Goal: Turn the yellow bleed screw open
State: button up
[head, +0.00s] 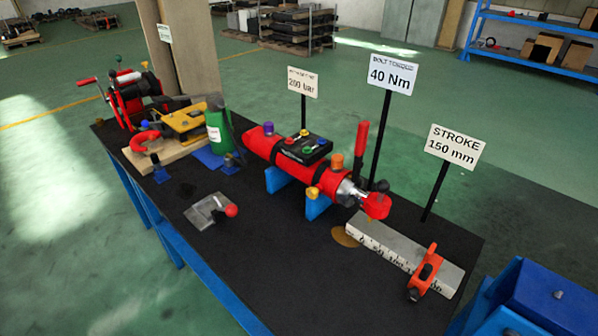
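The red cylinder (260,147) lies in blue cradles (317,207) on the black-topped bench. A small yellow screw head (312,192), which looks like the bleed screw, sticks out of the cylinder's near side, close to its rod end. An orange knob (337,161) and a purple knob (268,128) stand on top of the cylinder. A black block (305,148) with several coloured buttons sits between them. The screw's turned position is too small to tell. My gripper is not in view.
A red upright lever (362,148) and sign posts rise behind the cylinder. A grey measuring bar (405,255) with an orange clamp (424,272) lies to the right. A metal plate (207,212) with a red ball knob lies left. The bench's near middle is clear.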

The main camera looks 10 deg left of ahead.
aim_at(312, 193)
jog(key=i+j+z, duration=0.25)
jog(key=j, duration=0.4)
jog(key=j+z, duration=0.3)
jog(key=j, duration=0.3)
